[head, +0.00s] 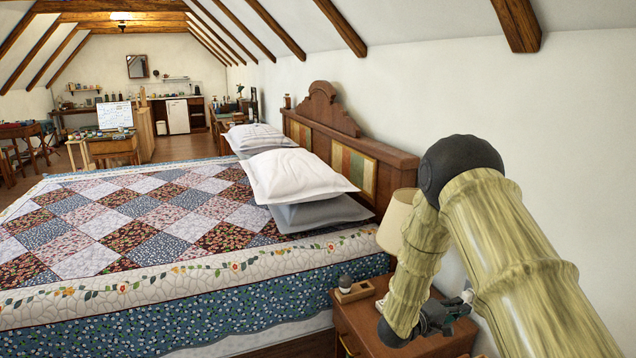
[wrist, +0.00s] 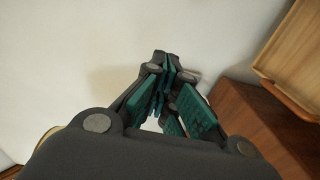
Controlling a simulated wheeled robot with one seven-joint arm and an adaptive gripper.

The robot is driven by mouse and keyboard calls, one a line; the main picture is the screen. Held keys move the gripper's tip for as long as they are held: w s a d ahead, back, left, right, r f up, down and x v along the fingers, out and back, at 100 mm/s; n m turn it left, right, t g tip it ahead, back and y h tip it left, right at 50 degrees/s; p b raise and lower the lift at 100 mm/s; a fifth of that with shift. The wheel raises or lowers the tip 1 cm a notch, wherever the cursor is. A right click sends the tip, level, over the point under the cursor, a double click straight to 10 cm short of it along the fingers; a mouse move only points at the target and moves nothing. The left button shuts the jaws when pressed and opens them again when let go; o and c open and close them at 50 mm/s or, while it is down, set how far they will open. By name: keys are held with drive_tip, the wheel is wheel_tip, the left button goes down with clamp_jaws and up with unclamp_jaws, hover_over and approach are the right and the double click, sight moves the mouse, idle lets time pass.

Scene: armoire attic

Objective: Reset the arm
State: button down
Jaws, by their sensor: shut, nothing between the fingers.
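My arm reaches forward on the right side of the head view, bent at a dark elbow joint, with its lower part hanging down. My gripper (head: 450,312) is by the wooden nightstand (head: 390,335), close to the white wall; the arm partly hides it. In the wrist view the gripper (wrist: 164,72) shows dark fingers with teal pads meeting at the tips. It is shut and empty. A pale wall (wrist: 60,60) lies behind the fingers.
A lamp with a cream shade (head: 394,222) stands behind my arm. A small wooden holder (head: 354,292) with a dark-topped item sits on the nightstand. The quilted bed (head: 120,220) fills the left and middle. In the wrist view, brown wooden furniture (wrist: 250,112) is at right.

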drive_tip(key=s+a+f+y+b, duration=0.25)
drive_tip(key=s+f, duration=0.35)
drive_tip(key=f, duration=0.4)
drive_tip(key=s+a+f+y+b, duration=0.15)
drive_tip(key=s+f+y, duration=0.35)
drive_tip(key=f, duration=0.5)
drive_tip(key=s+a+f+y+b, duration=0.2)
drive_tip(key=s+a+f, duration=0.1)
drive_tip(key=s+f, duration=0.5)
drive_tip(key=s+a+f+m+g+y+b, duration=0.1)
drive_tip(key=s+a+f+g+y, duration=0.15)
drive_tip(key=s+f, duration=0.4)
drive_tip(key=s+a+f+m+g+y+b, duration=0.1)
drive_tip(key=s+a+f+m, duration=0.15)
drive_tip(key=s, duration=0.65)
drive_tip(key=s+a+f+m+g+y+b, duration=0.1)
drive_tip(key=s+a+g, duration=0.1)
drive_tip(key=s, duration=0.5)
drive_tip(key=s+a+f+g+y+b, duration=0.1)
drive_tip(key=s+a+y, duration=0.1)
drive_tip(key=s, duration=0.4)
wheel_tip(320, 180, up, 16)
drive_tip(key=s+p, duration=0.1)
drive_tip(key=p, duration=1.4)
drive_tip(key=shift+s+f+p, duration=0.15)
drive_tip(key=shift+p, duration=0.25)
